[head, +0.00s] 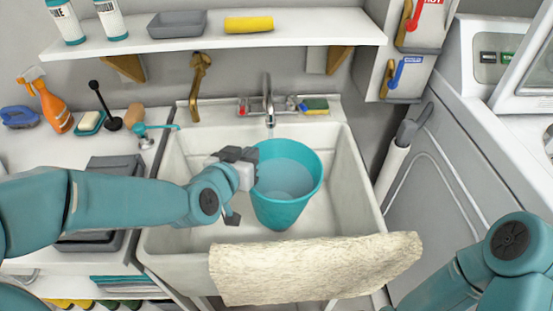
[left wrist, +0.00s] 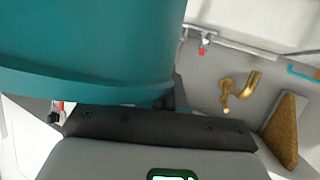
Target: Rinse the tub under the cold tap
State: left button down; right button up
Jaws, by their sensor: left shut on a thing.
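A teal tub (head: 285,205) stands upright in the white sink (head: 190,240), under the front of the chrome tap (head: 268,100). Its inside shows a pale blue-grey surface; I cannot tell whether this is water. My left gripper (head: 250,168) is shut on the tub's left side near the rim. In the left wrist view the tub (left wrist: 90,45) fills the upper left, close against the gripper (left wrist: 155,128). A red tap handle (head: 242,106) is left of the spout and a blue one (head: 292,103) is right. No stream of water shows. My right gripper is out of view.
A cream towel (head: 315,268) hangs over the sink's front edge. A brass fitting (head: 198,75) is on the wall. A panel at upper right has a red lever (head: 413,20) marked HOT and a blue lever (head: 397,72). A sponge (head: 315,104) lies behind the sink. A shelf (head: 220,40) hangs above.

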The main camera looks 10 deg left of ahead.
pick_arm(q)
jog(key=s+r+p, duration=0.3)
jog(key=r+p, duration=0.3)
jog(key=r, duration=0.1)
jog(key=shift+d+r, duration=0.25)
jog(key=shift+d, duration=0.2)
